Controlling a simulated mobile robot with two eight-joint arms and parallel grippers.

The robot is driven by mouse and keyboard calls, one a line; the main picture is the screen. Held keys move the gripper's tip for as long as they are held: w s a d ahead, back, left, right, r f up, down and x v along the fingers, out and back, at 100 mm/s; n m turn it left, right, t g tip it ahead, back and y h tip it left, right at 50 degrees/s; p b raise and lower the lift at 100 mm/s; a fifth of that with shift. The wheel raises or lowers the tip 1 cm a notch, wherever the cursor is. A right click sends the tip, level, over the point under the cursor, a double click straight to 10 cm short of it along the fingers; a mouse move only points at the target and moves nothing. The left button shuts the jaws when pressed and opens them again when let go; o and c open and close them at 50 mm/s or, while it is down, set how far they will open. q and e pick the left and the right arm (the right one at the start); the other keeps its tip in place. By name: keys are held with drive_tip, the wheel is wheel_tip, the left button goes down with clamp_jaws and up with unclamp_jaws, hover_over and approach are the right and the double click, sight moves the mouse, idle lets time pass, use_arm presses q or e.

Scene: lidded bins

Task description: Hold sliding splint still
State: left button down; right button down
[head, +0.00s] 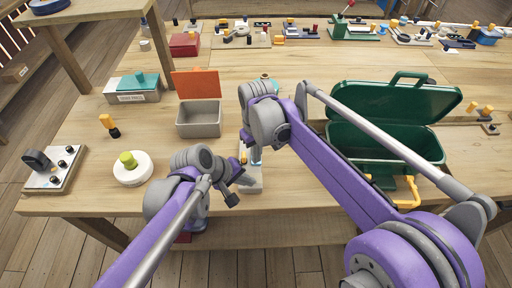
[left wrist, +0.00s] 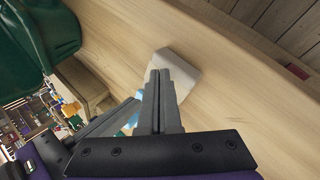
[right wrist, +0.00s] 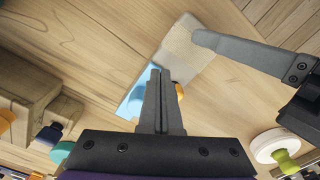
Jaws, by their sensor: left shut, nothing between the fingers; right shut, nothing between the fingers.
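A pale grey slab (head: 252,187) with a light blue part lies near the table's front edge; it may be the splint, but I cannot be sure. The slab (left wrist: 186,66) also shows in the left wrist view. In the right wrist view its grey end (right wrist: 180,48), the blue part (right wrist: 138,97) and a bit of orange (right wrist: 180,91) show. My left gripper (head: 243,190) is shut and empty at the slab's near end; contact is unclear. My right gripper (right wrist: 160,72) is shut and empty over the blue part; in the head view its fingers are mostly hidden.
A grey bin (head: 200,119) with an orange lid stands behind left. A large green lidded bin (head: 395,150) stands right, behind my right arm. A white disc with a green knob (head: 132,168) and a switch board (head: 55,168) lie left. The table's front edge is close.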

use_arm(q)
drive_tip(key=shift+f, duration=0.35)
idle(1.5)
use_arm(e)
drive_tip(key=shift+w, duration=0.2)
use_arm(q)
drive_tip(key=shift+s, duration=0.1)
use_arm(e)
drive_tip(key=shift+w, duration=3.55)
drive_tip(key=shift+s, duration=0.25)
drive_tip(key=shift+s, duration=0.45)
drive_tip(key=shift+r, duration=3.55)
use_arm(q)
drive_tip(key=shift+r, duration=0.15)
use_arm(e)
drive_tip(key=shift+r, duration=0.1)
